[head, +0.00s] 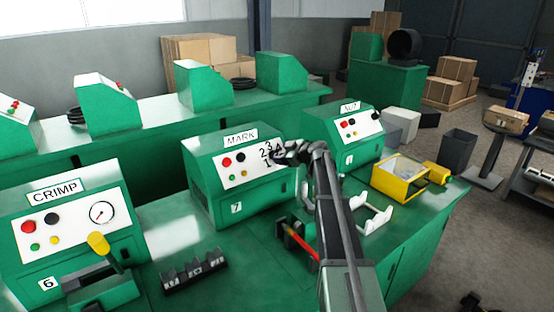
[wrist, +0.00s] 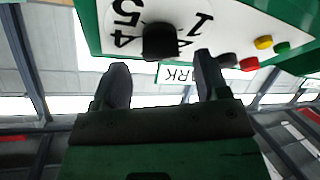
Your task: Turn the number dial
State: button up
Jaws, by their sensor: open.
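The number dial shows in the wrist view as a black round knob (wrist: 159,40) on the white panel, with large black numbers around it. The numbers 5, 4 and 1 can be read there; others are partly covered by the knob. In the head view the dial is hidden behind my gripper (head: 281,152), and numbers 1, 2 and 3 show to its left. The dial belongs to the green MARK machine (head: 232,172). My gripper (wrist: 161,60) is open, its two fingers on either side of the knob in the picture. I cannot tell whether they touch it.
The MARK panel also carries red, black, yellow and green buttons (wrist: 249,64). The CRIMP machine (head: 70,235) stands left, another green machine (head: 345,135) right. On the bench are a black slotted rack (head: 194,275), a white cradle (head: 372,216) and a yellow box (head: 402,179).

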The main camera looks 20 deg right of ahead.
aim_at(277, 153)
jog(key=x, duration=0.3)
jog(key=shift+w+a+f+b, duration=0.1)
jog(key=shift+w+a+b, duration=0.1)
jog(key=shift+b, duration=0.15)
jog(key=shift+c, duration=0.5)
jog(key=c, duration=0.8)
